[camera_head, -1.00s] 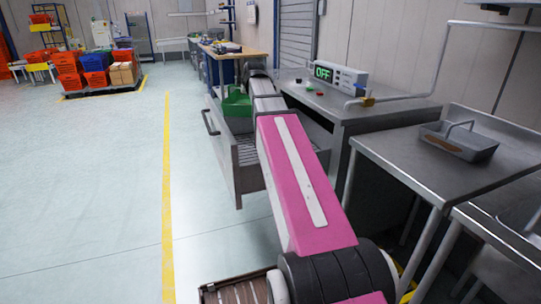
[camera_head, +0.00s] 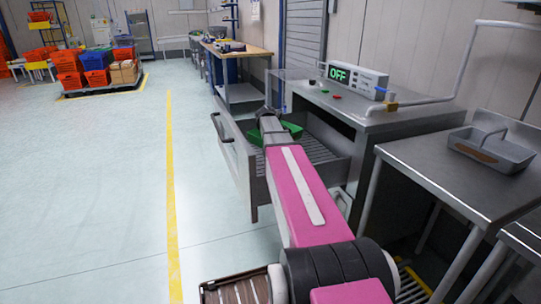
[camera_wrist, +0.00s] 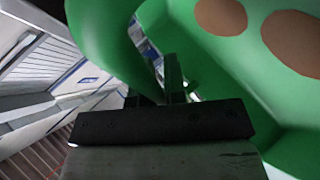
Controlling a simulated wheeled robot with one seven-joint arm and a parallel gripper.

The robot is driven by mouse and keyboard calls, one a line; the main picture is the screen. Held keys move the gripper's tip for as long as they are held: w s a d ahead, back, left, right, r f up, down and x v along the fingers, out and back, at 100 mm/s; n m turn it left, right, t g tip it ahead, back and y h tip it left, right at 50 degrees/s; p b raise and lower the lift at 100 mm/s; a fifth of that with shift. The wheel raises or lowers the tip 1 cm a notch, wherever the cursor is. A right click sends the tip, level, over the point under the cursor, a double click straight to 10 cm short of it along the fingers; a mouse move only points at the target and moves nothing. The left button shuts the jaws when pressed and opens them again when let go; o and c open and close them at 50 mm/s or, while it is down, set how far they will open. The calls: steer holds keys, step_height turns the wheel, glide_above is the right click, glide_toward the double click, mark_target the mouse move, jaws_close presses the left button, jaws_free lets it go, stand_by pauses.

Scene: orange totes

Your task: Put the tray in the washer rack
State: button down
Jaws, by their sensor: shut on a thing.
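A green tray (camera_head: 291,130) with brown patches is at the far end of my arm in the head view. It fills much of the wrist view (camera_wrist: 225,75). My gripper (camera_wrist: 165,80) is shut on a green upright part of the tray. The washer rack (camera_head: 316,150) is a slatted grey drawer pulled out from the washer, and the tray is at or above its far left part. I cannot tell whether the tray touches the slats. My arm hides part of the rack and the tray. The washer panel (camera_head: 357,77) reads OFF.
A second, grey tray (camera_head: 500,150) with a handle and a brown patch sits on the steel table (camera_head: 425,160) at right. A bent pipe (camera_head: 450,80) stands over the washer top.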

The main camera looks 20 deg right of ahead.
steer(key=shift+w+f, duration=0.1)
steer(key=shift+f, duration=4.95)
steer(key=c, duration=1.2)
jaws_free()
steer(key=shift+f, duration=0.1)
steer(key=shift+o, duration=0.2)
steer(key=shift+v, duration=3.8)
